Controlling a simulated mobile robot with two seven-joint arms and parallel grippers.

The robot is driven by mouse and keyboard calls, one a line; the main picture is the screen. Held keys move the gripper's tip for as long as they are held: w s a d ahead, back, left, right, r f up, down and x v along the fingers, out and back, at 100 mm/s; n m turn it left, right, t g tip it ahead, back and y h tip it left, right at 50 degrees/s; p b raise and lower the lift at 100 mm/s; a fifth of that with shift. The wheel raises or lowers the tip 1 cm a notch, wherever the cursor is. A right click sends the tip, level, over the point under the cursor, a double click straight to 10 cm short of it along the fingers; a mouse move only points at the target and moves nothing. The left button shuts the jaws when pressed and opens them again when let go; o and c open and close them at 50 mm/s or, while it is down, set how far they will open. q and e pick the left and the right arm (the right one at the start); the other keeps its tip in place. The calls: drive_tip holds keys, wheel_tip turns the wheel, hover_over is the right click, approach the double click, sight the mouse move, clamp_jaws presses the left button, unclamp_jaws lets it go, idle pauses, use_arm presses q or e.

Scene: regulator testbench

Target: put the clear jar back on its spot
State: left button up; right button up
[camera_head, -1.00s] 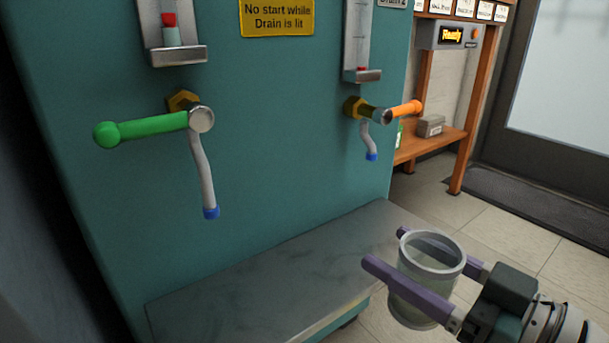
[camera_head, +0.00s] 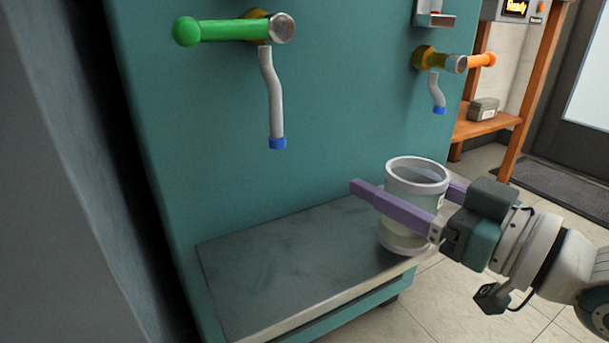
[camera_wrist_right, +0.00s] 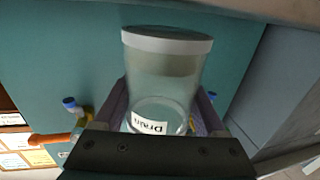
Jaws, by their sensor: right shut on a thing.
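The clear jar (camera_head: 407,230) has a pale grey rim and is held upright between the purple fingers of my right gripper (camera_head: 405,202). It is over the right end of the grey metal shelf (camera_head: 285,270); I cannot tell whether its base touches the shelf. In the right wrist view the jar (camera_wrist_right: 165,75) fills the space between the fingers, and a white label reading "Drain" shows on it. My left gripper is not in view.
On the teal panel (camera_head: 330,130), a green-handled valve (camera_head: 230,30) and an orange-handled valve (camera_head: 455,63) have grey spouts with blue tips. The left and middle of the shelf are bare. A wooden rack (camera_head: 495,125) stands behind at the right.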

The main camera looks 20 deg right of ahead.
sight(363, 219)
drive_tip(key=shift+w+f, duration=0.15)
drive_tip(key=shift+w, duration=0.35)
drive_tip(key=shift+d+f+b+x, duration=0.1)
drive_tip(key=shift+b+x, duration=0.35)
drive_tip(key=shift+x, duration=0.3)
drive_tip(key=shift+d+f+b+x, duration=0.15)
drive_tip(key=shift+b+x, duration=0.25)
drive_tip(key=shift+x, duration=0.4)
drive_tip(key=shift+f, duration=0.4)
drive_tip(key=o, duration=1.4)
drive_tip(key=shift+c, duration=0.2)
